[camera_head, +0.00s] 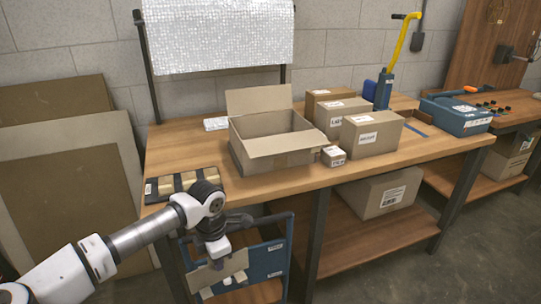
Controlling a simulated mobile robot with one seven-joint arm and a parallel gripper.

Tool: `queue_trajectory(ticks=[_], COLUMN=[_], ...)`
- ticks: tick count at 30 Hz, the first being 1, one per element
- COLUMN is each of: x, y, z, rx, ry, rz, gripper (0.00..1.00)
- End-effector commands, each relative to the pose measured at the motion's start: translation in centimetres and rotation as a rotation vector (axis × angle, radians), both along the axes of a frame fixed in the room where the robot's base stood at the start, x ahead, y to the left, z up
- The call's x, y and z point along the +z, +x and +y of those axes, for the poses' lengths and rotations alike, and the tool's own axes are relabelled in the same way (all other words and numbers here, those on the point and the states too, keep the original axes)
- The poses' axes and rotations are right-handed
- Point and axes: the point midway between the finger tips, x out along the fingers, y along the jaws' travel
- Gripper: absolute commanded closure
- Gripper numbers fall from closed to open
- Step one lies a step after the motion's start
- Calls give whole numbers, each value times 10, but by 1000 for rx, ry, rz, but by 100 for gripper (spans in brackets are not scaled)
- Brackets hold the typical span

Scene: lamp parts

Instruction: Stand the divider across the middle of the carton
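The open carton (240,152) stands on the wooden table with its flaps spread, one upright at the back and one folded out toward the front. No divider shows in the visible part of its inside; its floor is hidden by the near wall and flap. A flat tan cardboard piece (217,273), which looks like the divider, is low in front of the table by a blue rack. My gripper (218,260) points down right at this piece's upper edge.
The blue rack (267,262) stands below the table's front edge. A dark tray with light strips (170,184) lies left of the carton. A small box (333,156) and several closed boxes (371,133) stand close to the carton's right.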

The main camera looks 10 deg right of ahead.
Motion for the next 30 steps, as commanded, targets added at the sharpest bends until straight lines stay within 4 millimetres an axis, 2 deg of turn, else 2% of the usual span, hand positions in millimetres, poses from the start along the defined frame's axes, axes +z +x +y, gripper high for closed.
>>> queue_trajectory(ticks=[1,3,9,18,21,30], x=[-28,-65,-157,-245,-262,-258], y=[0,1,4,8,9,11], z=[-8,-16,-37,-57,-61,-58], rx=[-96,-242,-609,-963,-1045,-1035], ry=[-2,-2,0,1,4,9], rz=[5,7,4,2,1,-2], gripper=[100,100,100,100,100,100])
